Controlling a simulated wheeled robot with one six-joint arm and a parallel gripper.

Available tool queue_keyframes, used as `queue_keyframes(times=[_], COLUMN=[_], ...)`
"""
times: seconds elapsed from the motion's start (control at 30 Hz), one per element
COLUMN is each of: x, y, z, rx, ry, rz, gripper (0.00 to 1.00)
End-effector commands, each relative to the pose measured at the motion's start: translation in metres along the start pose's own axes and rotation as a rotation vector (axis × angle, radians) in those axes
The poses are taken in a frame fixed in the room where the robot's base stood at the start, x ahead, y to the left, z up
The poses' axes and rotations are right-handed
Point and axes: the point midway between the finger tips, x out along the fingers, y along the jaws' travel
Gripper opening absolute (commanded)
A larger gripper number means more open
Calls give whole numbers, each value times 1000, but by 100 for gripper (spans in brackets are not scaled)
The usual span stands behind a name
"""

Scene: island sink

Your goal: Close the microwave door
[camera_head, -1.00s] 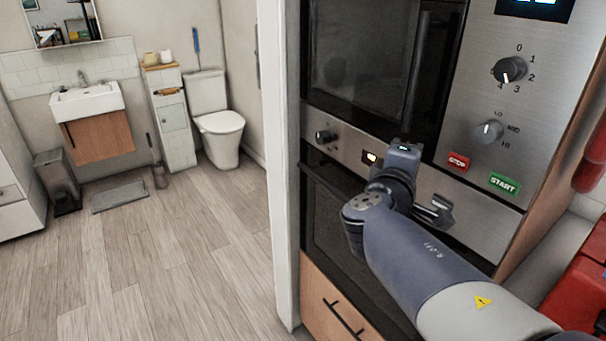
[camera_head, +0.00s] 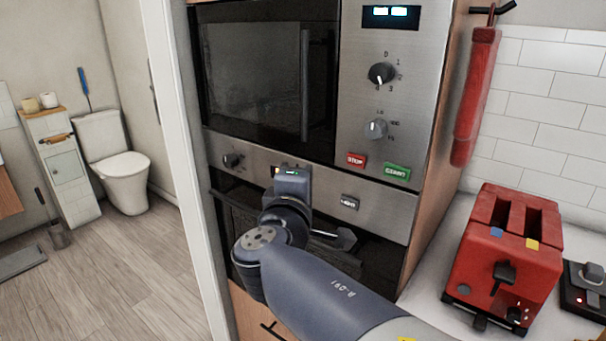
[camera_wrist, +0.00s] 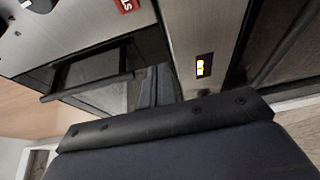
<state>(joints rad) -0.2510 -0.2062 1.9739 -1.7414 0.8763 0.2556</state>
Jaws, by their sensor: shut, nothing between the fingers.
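The microwave door (camera_head: 255,75) is a dark glass panel with a vertical black handle (camera_head: 305,85) on its right side. It looks flush with the steel front, and I see no clear gap. In the wrist view the microwave handle (camera_wrist: 90,88) is at the left, apart from the dark gripper body along the bottom. My gripper (camera_head: 338,240) is small and partly hidden in the head view. It is shut and empty, in front of the lower oven, below the microwave and its handle.
The steel panel (camera_head: 390,110) right of the door carries knobs, a red STOP button (camera_head: 356,160) and a green START button (camera_head: 397,172). A red toaster (camera_head: 505,265) stands on the counter at right. A white door frame edge (camera_head: 180,170) is left of the oven.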

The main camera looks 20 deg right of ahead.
Motion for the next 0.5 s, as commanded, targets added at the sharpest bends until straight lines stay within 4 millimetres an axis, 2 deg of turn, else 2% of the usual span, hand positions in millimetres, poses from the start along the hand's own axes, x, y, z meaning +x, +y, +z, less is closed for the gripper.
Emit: queue_keyframes(times=[0.3, 0.5], x=[-46, -61], y=[0, 0], z=[16, 21], rx=[3, 0], ry=[6, 3], rz=[2, 0], gripper=[0, 0])
